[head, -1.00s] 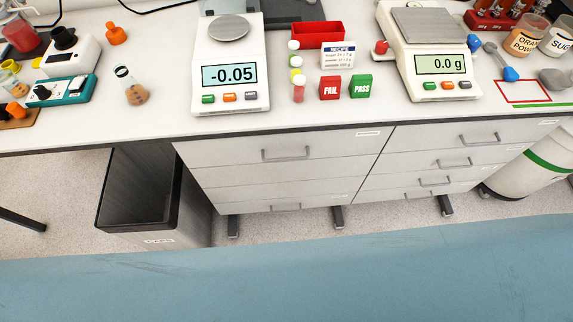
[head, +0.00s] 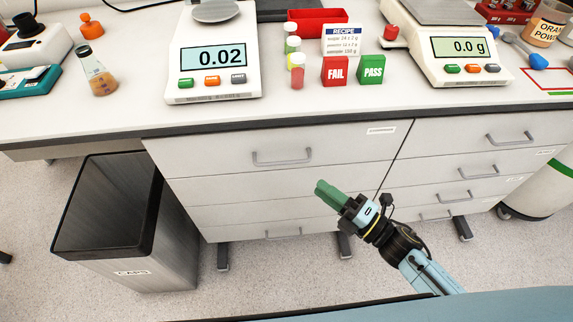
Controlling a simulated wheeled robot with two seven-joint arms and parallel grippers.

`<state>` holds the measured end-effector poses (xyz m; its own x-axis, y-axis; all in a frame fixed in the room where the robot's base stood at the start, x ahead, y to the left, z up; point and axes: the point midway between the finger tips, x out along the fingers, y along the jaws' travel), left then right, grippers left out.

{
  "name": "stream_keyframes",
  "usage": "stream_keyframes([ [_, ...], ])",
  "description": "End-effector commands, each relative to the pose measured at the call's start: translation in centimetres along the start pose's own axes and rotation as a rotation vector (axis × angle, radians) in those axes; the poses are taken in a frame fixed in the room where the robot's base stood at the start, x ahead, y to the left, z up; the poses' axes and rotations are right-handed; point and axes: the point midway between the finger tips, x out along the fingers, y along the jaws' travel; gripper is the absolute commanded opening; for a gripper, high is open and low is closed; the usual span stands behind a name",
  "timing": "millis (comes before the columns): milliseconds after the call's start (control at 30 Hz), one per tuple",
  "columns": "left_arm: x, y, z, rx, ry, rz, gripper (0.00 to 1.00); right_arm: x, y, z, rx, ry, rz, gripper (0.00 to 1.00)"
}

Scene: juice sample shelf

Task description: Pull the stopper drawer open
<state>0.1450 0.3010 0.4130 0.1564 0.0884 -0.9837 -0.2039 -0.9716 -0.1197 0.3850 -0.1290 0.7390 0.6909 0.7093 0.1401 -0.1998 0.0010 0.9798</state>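Light grey drawers with bar handles sit under the white bench. The wide top left drawer (head: 220,165) is shut, with a grey handle (head: 281,157) and a small label (head: 381,130) too small to read. The right column has several narrower shut drawers, the top one (head: 450,140) with its own handle (head: 510,138). I cannot read which is the stopper drawer. My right gripper (head: 330,193) has green fingers and is in front of the left drawers, below and right of the top handle, apart from it. Its fingers overlap in view, so their opening is unclear. My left gripper is out of view.
A dark bin (head: 130,215) labelled CAPS stands on the floor left of the drawers. A white drum (head: 535,185) with a green band stands at right. Two scales, a flask (head: 97,75), a FAIL block (head: 335,71) and a PASS block (head: 371,69) are on the bench.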

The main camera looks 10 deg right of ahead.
Motion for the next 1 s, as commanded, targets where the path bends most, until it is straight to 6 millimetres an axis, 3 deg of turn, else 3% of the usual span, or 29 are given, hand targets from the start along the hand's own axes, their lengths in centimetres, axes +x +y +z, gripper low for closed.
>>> stream_keyframes([
  [300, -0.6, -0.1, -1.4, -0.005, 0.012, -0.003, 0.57, 6.8, 0.0, 0.1, 0.001, -0.002, 0.002, 0.3],
  [500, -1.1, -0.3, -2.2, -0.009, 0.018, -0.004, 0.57, 10.1, -0.1, 0.1, 0.003, -0.002, 0.001, 0.3],
  [700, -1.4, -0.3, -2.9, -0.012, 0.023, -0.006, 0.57, 11.5, -0.1, 0.1, 0.004, -0.003, -0.002, 0.3],
  [1000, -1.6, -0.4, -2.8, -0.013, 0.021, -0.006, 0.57, 11.7, -0.1, 0.1, 0.004, -0.003, -0.002, 0.3],
])
